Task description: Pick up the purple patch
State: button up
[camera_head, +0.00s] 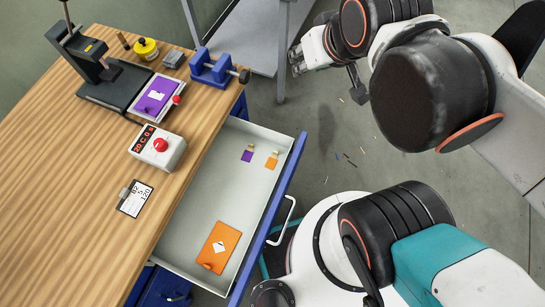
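A small purple patch (247,156) with a tan tab lies in the open drawer (187,225), near its far end. A larger purple plate (154,97) with a white label sits on the small press stand on the bench. My gripper (327,76) is over the floor, to the right of the drawer and apart from both purple things. Its fingers look spread and hold nothing visible.
A small orange patch (272,162) lies just right of the purple one. A larger orange plate (219,247) lies at the drawer's near end. A blue vise (213,70), control box (158,147) and yellow weight (146,49) stand on the wooden bench (62,165).

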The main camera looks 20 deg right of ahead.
aim_at(248, 154)
jog(key=l+u, duration=0.15)
jog(key=u, duration=0.3)
jog(key=l+u, duration=0.15)
jog(key=u, duration=0.3)
jog(key=l+u, duration=0.15)
jog(key=u, duration=0.35)
jog(key=l+u, duration=0.15)
jog(key=u, duration=0.3)
jog(key=l+u, duration=0.15)
jog(key=u, duration=0.3)
jog(key=k+l+u, duration=0.5)
jog(key=k+l, duration=0.4)
